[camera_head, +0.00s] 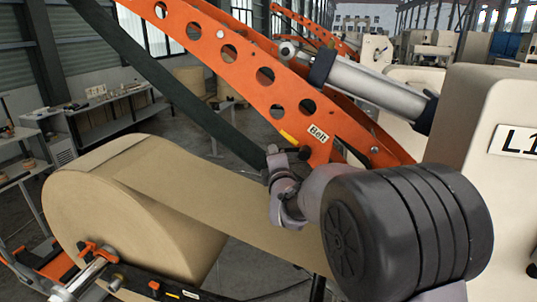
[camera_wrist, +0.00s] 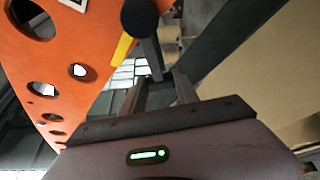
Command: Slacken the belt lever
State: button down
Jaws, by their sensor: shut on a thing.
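The belt lever (camera_wrist: 152,52) is a dark bar with a round black hub, mounted beside the orange arm (camera_wrist: 75,75) in the wrist view. My gripper (camera_wrist: 160,80) is shut on the bar's lower end, with a finger at either side. In the head view my gripper (camera_head: 272,160) is at the lower edge of the orange arm, just left of the "Belt" label (camera_head: 318,134). There the lever is mostly hidden behind my gripper. A yellow mark (camera_wrist: 124,48) on the orange arm lies just left of the lever in the wrist view.
The dark belt (camera_head: 175,90) slants from upper left down to my gripper. A large kraft paper roll (camera_head: 130,215) stands lower left, its web running right beneath my wrist. A grey cylinder (camera_head: 375,88) and a cream machine housing (camera_head: 480,110) are at right.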

jog(key=shift+s+d+f+n+g+h+p, duration=0.1)
jog(key=shift+d+f+n+g+h+p, duration=0.15)
jog(key=shift+f+n+p, duration=0.35)
jog(key=shift+s+d+f+n+g+p, duration=0.1)
jog(key=shift+d+f+n+g+p, duration=0.1)
jog(key=shift+f+n+g+p, duration=0.4)
jog(key=shift+s+d+f+n+g+h+p, duration=0.15)
jog(key=shift+f+n+p, duration=0.25)
jog(key=shift+n, duration=0.4)
jog(key=shift+w+d, duration=0.1)
jog(key=c, duration=0.9)
grip_release()
jog(key=shift+f, duration=0.1)
jog(key=b+v, duration=0.3)
jog(key=v, duration=1.4)
jog(key=shift+s, duration=0.25)
